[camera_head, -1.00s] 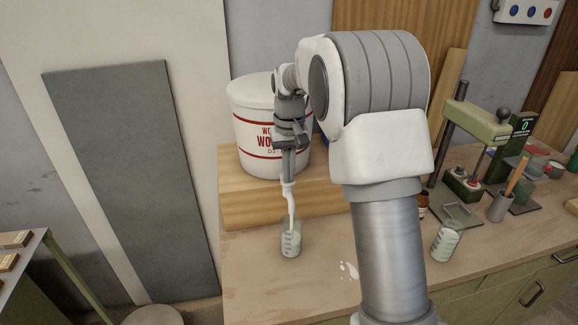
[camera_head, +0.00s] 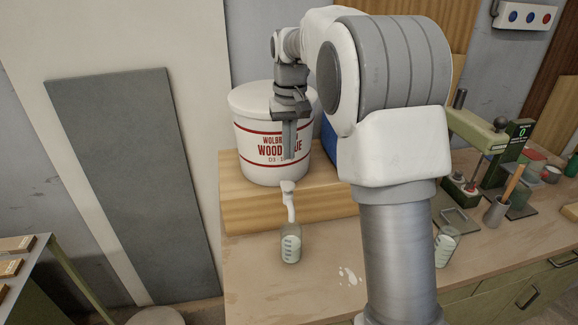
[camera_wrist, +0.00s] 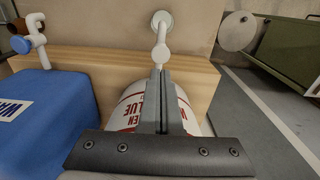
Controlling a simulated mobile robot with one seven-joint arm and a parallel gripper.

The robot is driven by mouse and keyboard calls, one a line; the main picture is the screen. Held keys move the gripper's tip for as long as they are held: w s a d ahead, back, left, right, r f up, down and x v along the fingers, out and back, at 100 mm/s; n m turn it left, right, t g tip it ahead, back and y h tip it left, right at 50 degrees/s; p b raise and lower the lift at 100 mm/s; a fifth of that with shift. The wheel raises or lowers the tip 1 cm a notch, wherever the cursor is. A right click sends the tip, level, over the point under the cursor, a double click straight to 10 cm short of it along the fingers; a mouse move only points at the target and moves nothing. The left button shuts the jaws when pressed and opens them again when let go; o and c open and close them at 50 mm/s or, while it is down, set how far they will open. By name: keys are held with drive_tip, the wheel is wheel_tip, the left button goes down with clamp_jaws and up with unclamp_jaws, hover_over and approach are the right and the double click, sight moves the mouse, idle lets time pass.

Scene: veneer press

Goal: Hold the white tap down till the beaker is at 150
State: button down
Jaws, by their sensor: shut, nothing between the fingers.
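The white tap (camera_head: 288,190) is on the front of the white glue tub (camera_head: 262,160). Its spout points down over the beaker (camera_head: 291,246), which stands on the bench and holds pale liquid. I cannot read the level against its marks. My gripper (camera_head: 290,156) is shut and empty, in front of the tub and above the tap, apart from it. In the wrist view the gripper's fingertips (camera_wrist: 160,72) are near the tap (camera_wrist: 161,50), and the beaker (camera_wrist: 162,20) shows from above beyond it.
The tub stands on a wooden block (camera_head: 255,208). A blue container (camera_wrist: 50,110) with its own tap (camera_wrist: 32,38) stands beside it. A second beaker (camera_head: 446,246) stands farther right. White spots (camera_head: 348,276) lie on the bench. The bench left of the beaker is clear.

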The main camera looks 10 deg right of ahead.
drive_tip(key=shift+r, duration=2.15)
drive_tip(key=shift+s, duration=0.15)
